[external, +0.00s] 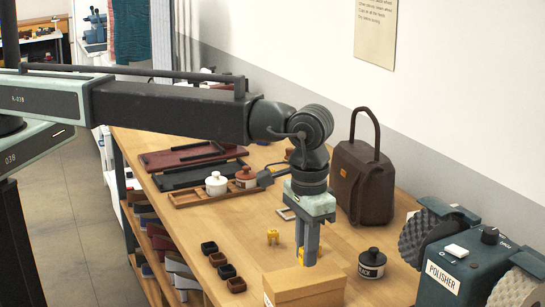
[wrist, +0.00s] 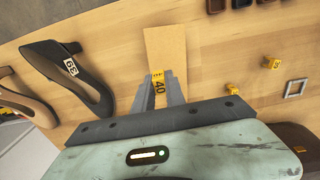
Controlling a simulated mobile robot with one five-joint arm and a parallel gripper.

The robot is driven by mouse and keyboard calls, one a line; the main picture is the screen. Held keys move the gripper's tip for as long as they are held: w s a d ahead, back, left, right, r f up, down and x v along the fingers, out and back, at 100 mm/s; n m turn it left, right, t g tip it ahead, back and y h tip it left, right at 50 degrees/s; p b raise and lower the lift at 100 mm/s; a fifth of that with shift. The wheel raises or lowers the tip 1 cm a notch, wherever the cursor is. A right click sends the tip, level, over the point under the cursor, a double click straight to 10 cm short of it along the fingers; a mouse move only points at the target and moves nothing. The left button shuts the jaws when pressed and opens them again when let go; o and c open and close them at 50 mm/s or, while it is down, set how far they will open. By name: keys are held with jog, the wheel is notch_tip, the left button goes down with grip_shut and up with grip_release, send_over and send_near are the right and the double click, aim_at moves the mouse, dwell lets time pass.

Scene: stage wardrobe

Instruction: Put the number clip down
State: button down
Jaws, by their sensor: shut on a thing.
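My gripper (external: 308,258) points down, just behind the tan cardboard box in the external view. In the wrist view my gripper (wrist: 160,82) is shut on a yellow number clip (wrist: 159,87) marked 40, between its two fingers. In the external view the fingers hide most of the held clip; a bit of yellow shows beside them. Another yellow clip (external: 272,236) stands on the table to the left. In the wrist view two loose yellow clips, one nearer (wrist: 232,90) and one farther (wrist: 271,63), are on the right.
The tan box (external: 303,286) stands close to my fingers; it also shows in the wrist view (wrist: 165,48). A brown bag (external: 362,180), a lidded jar (external: 372,264) and a polisher (external: 462,262) stand right. Small dark cups (external: 218,259) line the front edge.

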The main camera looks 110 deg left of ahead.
aim_at(309, 280)
jog(key=shift+w, duration=0.15)
jog(key=f+b, duration=0.4)
jog(key=shift+w, duration=0.25)
jog(key=shift+r, duration=0.25)
jog(key=shift+f, duration=0.15)
jog(key=c, duration=1.4)
grip_release()
notch_tip(309, 280, up, 13)
jog(key=p, duration=1.2)
jog(key=shift+f+p, duration=0.2)
jog(key=shift+p, duration=0.15)
jog(key=s+a+m, duration=0.2)
jog(key=s+m, duration=0.1)
jog(key=s, duration=0.8)
jog(key=s+a+m, duration=0.2)
jog(key=s+m, duration=0.1)
jog(key=s, duration=0.8)
jog(key=s+a+m, duration=0.2)
jog(key=s+m, duration=0.1)
jog(key=s, duration=0.8)
jog(key=shift+f, duration=0.15)
